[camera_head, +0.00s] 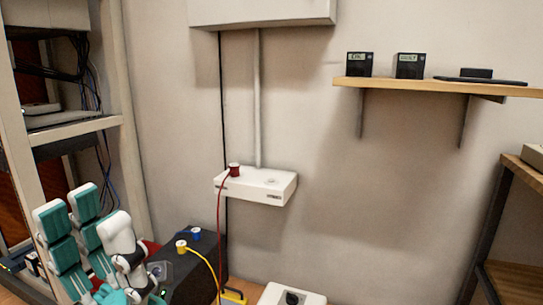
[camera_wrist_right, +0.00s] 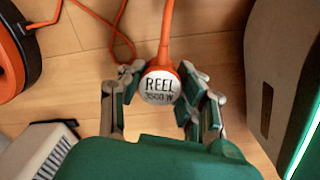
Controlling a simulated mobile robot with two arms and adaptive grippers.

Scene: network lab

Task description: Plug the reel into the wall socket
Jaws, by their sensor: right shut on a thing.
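The white wall socket box (camera_head: 284,190) is fixed low on the wall in the head view. A dark red plug (camera_head: 234,169) with a red cord stands in its left side; the round outlet (camera_head: 271,181) on its right side looks empty. In the right wrist view my right gripper (camera_wrist_right: 160,75) is shut on the orange reel plug (camera_wrist_right: 160,86), whose pale round face reads "REEL 3500 W". The orange and black reel (camera_wrist_right: 14,52) lies on the floor at the left. My left gripper (camera_head: 95,218) is open and empty at lower left in the head view.
A dark unit (camera_head: 207,265) with blue and yellow plugs stands below the socket box. A white box with a black plug (camera_head: 291,298) is at the bottom edge. A rack (camera_head: 75,130) stands left, a wall shelf (camera_head: 430,88) upper right. The wall right of the socket box is clear.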

